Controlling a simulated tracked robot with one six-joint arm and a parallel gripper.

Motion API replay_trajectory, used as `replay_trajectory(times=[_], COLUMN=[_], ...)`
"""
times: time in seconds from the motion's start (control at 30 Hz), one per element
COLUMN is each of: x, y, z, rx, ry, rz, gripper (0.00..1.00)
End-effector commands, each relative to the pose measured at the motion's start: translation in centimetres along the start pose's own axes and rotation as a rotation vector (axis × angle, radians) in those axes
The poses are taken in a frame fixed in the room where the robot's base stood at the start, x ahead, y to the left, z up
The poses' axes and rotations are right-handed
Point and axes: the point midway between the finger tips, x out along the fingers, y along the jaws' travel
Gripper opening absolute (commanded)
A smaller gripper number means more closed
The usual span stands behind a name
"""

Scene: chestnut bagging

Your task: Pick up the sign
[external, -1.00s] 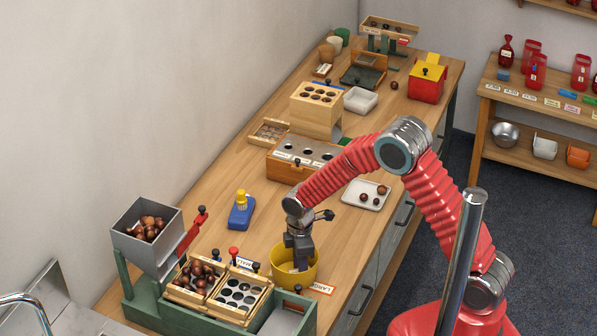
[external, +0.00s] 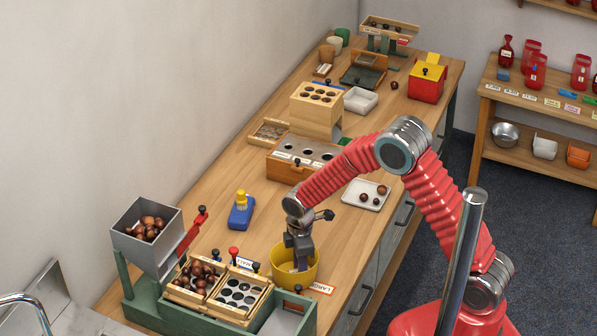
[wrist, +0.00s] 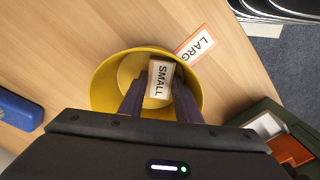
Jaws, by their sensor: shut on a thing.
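A small sign with a wooden edge, reading SMALL (wrist: 160,80), is inside the yellow bucket (wrist: 101,82) in the wrist view. My gripper (wrist: 158,90) reaches down into the bucket, with its two dark fingers shut on the sign from either side. In the external view my gripper (external: 299,264) is lowered into the yellow bucket (external: 281,276) on the bench. The sign cannot be made out there, hidden by the bucket and the fingers.
A flat LARGE label (external: 321,288) lies beside the bucket. The green sorter (external: 178,318) with chestnut trays stands at its left front, with another SMALL label (external: 245,263). A blue thing with a yellow top (external: 241,211) and a white tray (external: 350,196) are farther back.

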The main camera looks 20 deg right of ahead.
Motion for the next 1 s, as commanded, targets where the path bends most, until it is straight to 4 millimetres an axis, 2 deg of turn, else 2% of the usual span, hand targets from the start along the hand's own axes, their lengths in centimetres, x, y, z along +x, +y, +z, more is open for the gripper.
replay_trajectory(times=[0.17,0.27,0.7,1.0], x=[-0.8,-1.9,-9.0,-10.0], y=[0.0,0.1,0.1,0.0], z=[0.0,-0.1,-0.1,0.0], rx=[0.0,0.0,0.0,0.0], ry=[0.001,0.002,0.002,0.0], rz=[0.001,0.003,0.002,-0.001], gripper=[0.06,0.06,0.06,0.06])
